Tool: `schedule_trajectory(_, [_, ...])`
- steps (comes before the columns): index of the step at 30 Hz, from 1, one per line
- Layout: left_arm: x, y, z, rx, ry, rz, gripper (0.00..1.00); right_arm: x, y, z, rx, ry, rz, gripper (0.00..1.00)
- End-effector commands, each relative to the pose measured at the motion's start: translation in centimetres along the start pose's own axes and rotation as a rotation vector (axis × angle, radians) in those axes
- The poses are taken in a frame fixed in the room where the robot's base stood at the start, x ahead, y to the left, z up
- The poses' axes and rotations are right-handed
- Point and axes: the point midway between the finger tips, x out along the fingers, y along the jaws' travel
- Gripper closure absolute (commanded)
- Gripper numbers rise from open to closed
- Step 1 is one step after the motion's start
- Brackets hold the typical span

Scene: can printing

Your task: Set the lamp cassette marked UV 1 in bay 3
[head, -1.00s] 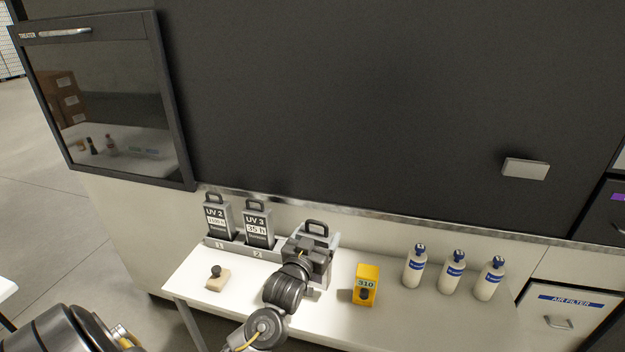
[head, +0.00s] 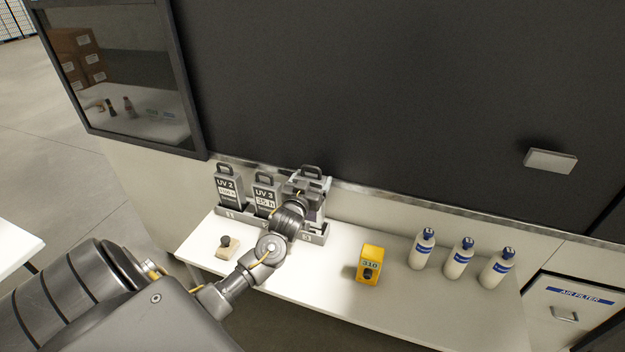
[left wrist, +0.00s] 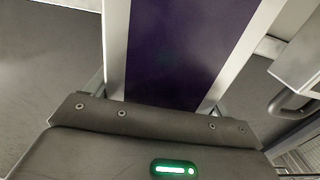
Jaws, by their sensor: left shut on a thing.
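A grey lamp cassette (head: 322,189) with a top handle is held by my left gripper (head: 302,190). It stands over or in bay 3 of the grey rack (head: 316,238). My gripper and wrist hide its front, its marking and most of its lower part, so I cannot tell whether it is seated. In the left wrist view a dark purple panel (left wrist: 185,50) with pale side frames, apparently the cassette, is close ahead of the gripper. Cassettes UV 2 (head: 229,186) and UV 3 (head: 266,193) stand upright in bays 1 and 2. My right gripper is out of view.
The white table (head: 325,275) also bears a beige block with a dark knob (head: 228,247), a yellow 310 box (head: 369,263) and white bottles (head: 460,258) at the right. A dark machine wall (head: 380,100) rises behind. The table between box and bottles is clear.

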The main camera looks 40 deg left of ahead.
Motion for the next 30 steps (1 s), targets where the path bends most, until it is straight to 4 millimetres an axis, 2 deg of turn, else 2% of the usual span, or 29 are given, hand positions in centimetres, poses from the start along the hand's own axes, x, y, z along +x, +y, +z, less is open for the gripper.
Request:
schedule_trajectory(1, [0.0, 0.0, 0.8, 0.000, 0.004, 0.000, 0.87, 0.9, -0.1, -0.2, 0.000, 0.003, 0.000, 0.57])
schedule_trajectory(13, [0.1, 0.2, 4.8, 0.000, 0.004, 0.003, 0.87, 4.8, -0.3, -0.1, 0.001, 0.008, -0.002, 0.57])
schedule_trajectory(30, [0.0, 0.2, 5.2, 0.000, 0.004, 0.003, 0.87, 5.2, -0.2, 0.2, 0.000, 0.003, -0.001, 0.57])
